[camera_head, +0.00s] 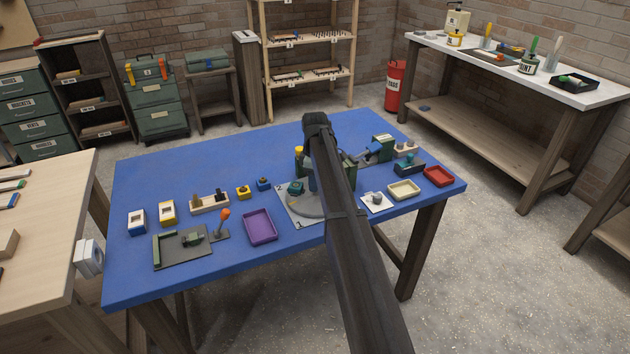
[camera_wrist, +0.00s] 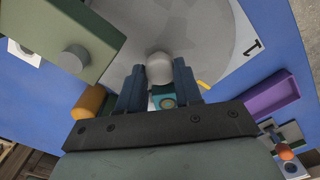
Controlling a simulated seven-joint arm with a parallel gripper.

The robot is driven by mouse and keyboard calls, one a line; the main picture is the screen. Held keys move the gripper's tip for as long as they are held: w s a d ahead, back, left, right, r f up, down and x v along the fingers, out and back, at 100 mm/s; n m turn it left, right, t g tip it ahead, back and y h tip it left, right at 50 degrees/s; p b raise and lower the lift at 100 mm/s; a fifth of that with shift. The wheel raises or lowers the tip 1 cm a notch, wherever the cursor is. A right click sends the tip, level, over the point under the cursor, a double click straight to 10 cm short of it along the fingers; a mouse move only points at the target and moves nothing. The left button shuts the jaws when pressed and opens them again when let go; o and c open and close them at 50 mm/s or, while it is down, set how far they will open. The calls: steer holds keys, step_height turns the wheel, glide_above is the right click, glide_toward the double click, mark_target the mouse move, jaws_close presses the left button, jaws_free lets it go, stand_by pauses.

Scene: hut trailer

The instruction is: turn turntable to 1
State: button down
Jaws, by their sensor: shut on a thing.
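The turntable is a grey disc (camera_wrist: 205,35) on a light grey square plate; in the head view the disc (camera_head: 303,205) is partly hidden by my arm. A black "1" (camera_wrist: 254,47) is printed on the plate, to the right of the disc in the wrist view. A small yellow mark (camera_wrist: 205,85) lies by the disc's edge, right of my fingers. My gripper (camera_wrist: 159,82) is shut on a pale grey rounded knob (camera_wrist: 159,67) at the disc's near edge. In the head view my arm hides the fingers.
A green block with a grey round knob (camera_wrist: 73,58) stands close on the left in the wrist view. A purple tray (camera_head: 259,226) is left of the turntable. A cream tray (camera_head: 403,190) and red tray (camera_head: 438,176) are to its right.

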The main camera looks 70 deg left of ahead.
steer(key=shift+n, duration=3.9)
steer(key=c, duration=0.8)
jaws_free()
steer(key=shift+o, duration=0.2)
step_height(320, 180, up, 14)
steer(key=shift+d+f, duration=0.1)
steer(key=shift+f, duration=0.05)
